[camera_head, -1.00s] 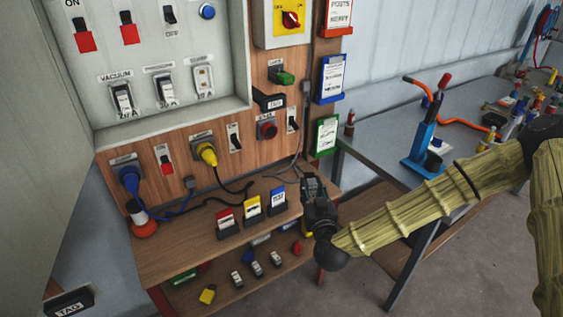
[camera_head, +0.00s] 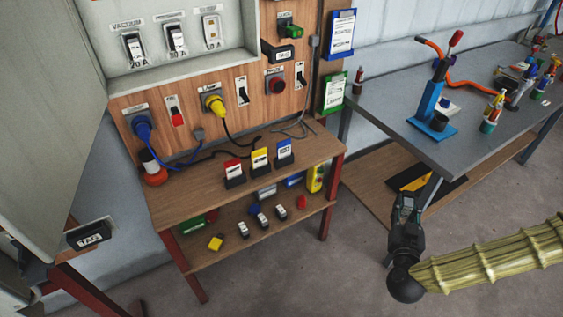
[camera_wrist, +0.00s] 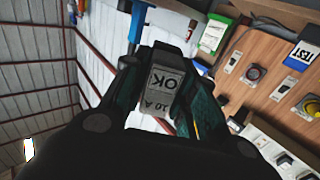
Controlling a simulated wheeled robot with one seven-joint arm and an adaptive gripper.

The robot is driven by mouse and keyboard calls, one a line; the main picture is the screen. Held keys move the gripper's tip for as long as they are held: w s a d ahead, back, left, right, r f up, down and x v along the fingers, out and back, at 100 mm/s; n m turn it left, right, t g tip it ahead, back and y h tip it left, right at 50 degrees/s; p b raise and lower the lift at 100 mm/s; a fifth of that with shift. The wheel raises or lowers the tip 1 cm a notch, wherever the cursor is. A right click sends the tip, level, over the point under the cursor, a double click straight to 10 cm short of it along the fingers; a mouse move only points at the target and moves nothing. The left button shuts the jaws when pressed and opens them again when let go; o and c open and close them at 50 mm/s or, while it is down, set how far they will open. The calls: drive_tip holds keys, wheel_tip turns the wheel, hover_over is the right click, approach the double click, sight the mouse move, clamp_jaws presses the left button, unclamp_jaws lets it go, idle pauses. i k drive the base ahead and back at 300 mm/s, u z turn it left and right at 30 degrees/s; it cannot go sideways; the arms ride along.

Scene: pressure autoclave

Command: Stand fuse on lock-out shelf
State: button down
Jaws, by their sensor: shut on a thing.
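My gripper (camera_head: 405,200) points up in the head view, to the right of the wooden lock-out stand and in front of the grey table. In the wrist view my gripper (camera_wrist: 165,85) is shut on a pale grey fuse (camera_wrist: 163,90) marked "10 A" and "OK", its label upside down there. The fuse cannot be made out in the head view. The stand has a top shelf (camera_head: 190,200) and a lower shelf (camera_head: 225,250). Several similar small fuses or breakers (camera_head: 262,220) are on the lower shelf.
Red, yellow and blue card holders (camera_head: 260,160) stand on the top shelf. A yellow block (camera_head: 215,243), a red piece (camera_head: 302,202) and a yellow device (camera_head: 316,178) are on the lower shelf. Blue (camera_head: 142,128) and yellow plugs hang cables above. The grey table (camera_head: 400,130) is at right.

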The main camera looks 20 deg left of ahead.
sight(202, 192)
drive_tip(key=z, duration=0.15)
drive_tip(key=i, duration=0.6)
drive_tip(key=u, duration=2.25)
